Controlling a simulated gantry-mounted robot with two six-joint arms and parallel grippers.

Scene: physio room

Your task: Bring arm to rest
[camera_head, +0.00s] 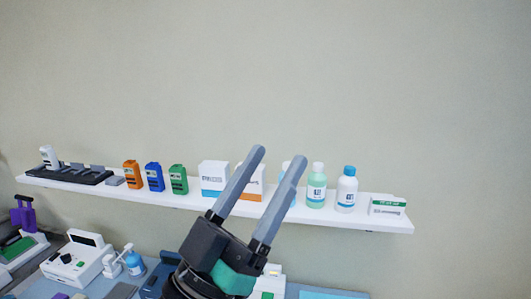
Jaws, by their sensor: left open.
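My left gripper (277,170) is in the lower middle of the head view, its two grey fingers pointing up and to the right. The fingers are apart with nothing between them that I can see held. The gripper shows in front of the white wall shelf (300,214) and hides part of a white and orange box (257,190) and a bottle behind it. Whether it touches the shelf I cannot tell. My right gripper is not in view.
The shelf holds orange (131,174), blue (154,177) and green (178,180) containers, boxes, and bottles, including a green one (316,187). The wall above is bare.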

